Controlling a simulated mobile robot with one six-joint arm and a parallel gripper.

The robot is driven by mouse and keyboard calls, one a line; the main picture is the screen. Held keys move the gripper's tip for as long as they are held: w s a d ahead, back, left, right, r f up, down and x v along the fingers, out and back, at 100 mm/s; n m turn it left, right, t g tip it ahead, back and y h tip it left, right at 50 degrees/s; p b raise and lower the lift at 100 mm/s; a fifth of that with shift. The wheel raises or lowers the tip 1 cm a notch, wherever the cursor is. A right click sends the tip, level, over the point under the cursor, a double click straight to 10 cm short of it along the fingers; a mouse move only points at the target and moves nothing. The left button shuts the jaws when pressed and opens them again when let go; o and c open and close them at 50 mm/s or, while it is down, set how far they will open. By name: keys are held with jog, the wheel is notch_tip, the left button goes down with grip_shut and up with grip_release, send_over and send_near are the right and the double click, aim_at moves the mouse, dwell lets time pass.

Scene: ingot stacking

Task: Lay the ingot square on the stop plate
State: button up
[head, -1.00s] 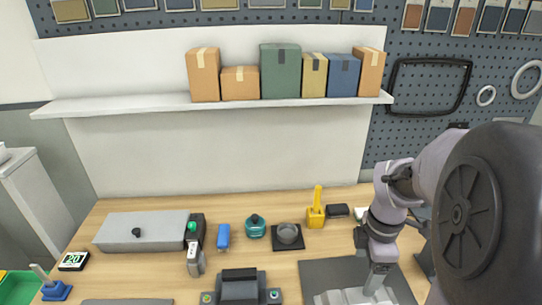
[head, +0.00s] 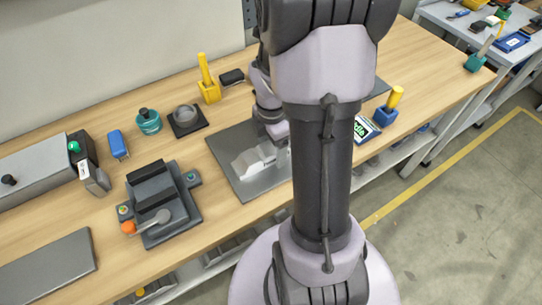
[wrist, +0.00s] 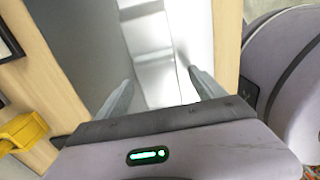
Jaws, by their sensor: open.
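Pale silver metal (head: 255,160), stepped in shape, rests on a dark grey plate (head: 233,178) at the front of the bench in the head view. I cannot tell from this view where the ingot ends and any part under it begins. My gripper is open. In the wrist view its two fingers (wrist: 160,78) stand apart on either side of the bright metal (wrist: 152,52); contact is not clear. The dark grey plate also shows there at the left (wrist: 85,35). In the head view my arm hides the right side of the metal and the fingertips.
Left of the plate stands a dark press-like device (head: 158,205) with an orange-knobbed lever. Behind are a yellow holder (head: 208,90), a round grey dish on a black base (head: 186,118) and a teal pot (head: 149,122). A blue holder (head: 386,115) stands to the right.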

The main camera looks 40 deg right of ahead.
jog(key=shift+d+f, duration=0.1)
jog(key=shift+f, duration=0.2)
grip_shut()
jog(key=shift+r, duration=0.1)
